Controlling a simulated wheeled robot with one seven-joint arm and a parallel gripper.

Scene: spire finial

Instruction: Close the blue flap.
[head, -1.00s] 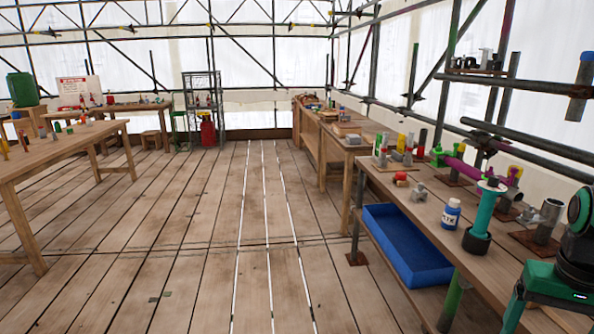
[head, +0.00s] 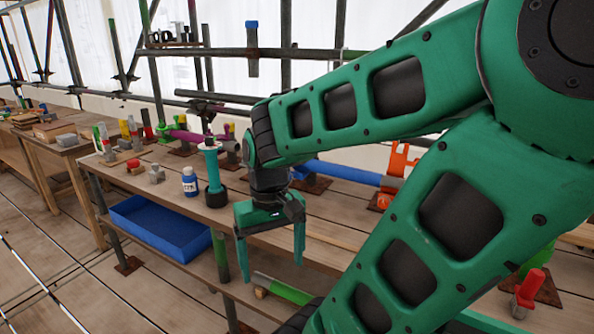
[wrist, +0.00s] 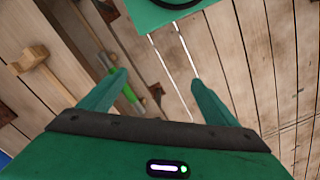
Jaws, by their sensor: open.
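I cannot pick out a blue flap for certain. A dark piece with a blue top (head: 251,46) stands upright against the scaffold rails at the upper middle of the head view; whether it is a flap I cannot tell. My gripper (head: 271,262) points down in front of the workbench edge, below and in front of that piece. Its two green fingers are apart with nothing between them. They also show spread in the wrist view (wrist: 158,84), with the plank floor beyond.
The workbench (head: 190,204) carries a teal tool (head: 212,172), a blue-and-white bottle (head: 189,182), a blue pipe (head: 343,172) and an orange clamp (head: 401,160). A blue tray (head: 160,230) sits on the shelf below. My arm hides much of the right side. Floor at lower left is clear.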

